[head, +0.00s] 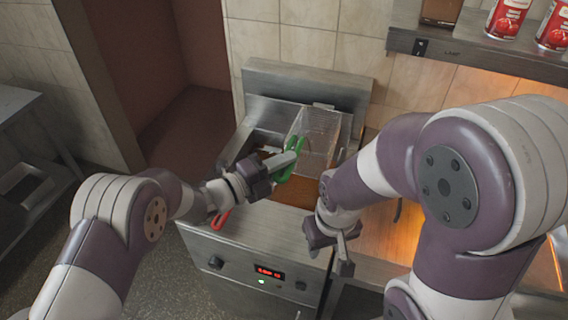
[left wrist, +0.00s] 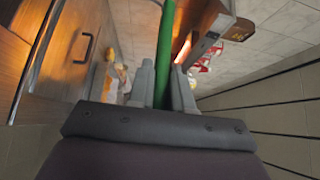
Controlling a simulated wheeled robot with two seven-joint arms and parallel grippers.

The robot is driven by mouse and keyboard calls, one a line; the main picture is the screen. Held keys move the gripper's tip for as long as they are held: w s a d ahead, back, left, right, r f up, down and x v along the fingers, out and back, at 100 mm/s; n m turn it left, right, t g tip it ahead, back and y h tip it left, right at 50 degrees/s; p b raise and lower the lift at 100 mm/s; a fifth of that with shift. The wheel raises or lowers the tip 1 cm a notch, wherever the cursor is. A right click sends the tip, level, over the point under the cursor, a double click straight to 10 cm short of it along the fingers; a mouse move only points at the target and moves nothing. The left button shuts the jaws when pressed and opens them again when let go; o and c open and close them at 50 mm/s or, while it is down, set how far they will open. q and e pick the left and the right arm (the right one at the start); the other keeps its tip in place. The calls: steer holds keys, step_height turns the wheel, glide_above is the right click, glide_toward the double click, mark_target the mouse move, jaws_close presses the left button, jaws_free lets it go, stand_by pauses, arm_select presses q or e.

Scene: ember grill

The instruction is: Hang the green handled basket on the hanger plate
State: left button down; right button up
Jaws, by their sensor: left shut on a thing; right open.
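The green handled basket (head: 318,128) is a wire mesh basket at the fryer's right side, in front of the steel back plate. I cannot tell whether it hangs, rests or is held clear of the oil. My left gripper (head: 284,162) is shut on its green handle (head: 292,172). In the left wrist view the green handle (left wrist: 164,50) runs up between the two fingers (left wrist: 163,88). The raised steel plate at the fryer's back, which looks like the hanger plate (head: 300,82), stands behind the basket.
The fryer (head: 255,235) has a red display on its front. A red handle (head: 221,219) sticks out at its front left. A lit, orange-glowing surface (head: 388,235) lies to the right. A steel shelf (head: 480,50) with red cans (head: 507,18) is above right.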

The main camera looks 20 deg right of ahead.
arm_select(q)
steer(key=shift+f, duration=0.1)
stand_by(0.3)
steer(key=shift+f+b, duration=0.3)
steer(key=shift+b, duration=0.25)
steer(key=c, duration=1)
jaws_free()
steer(key=shift+o, duration=0.2)
steer(key=shift+f, duration=0.1)
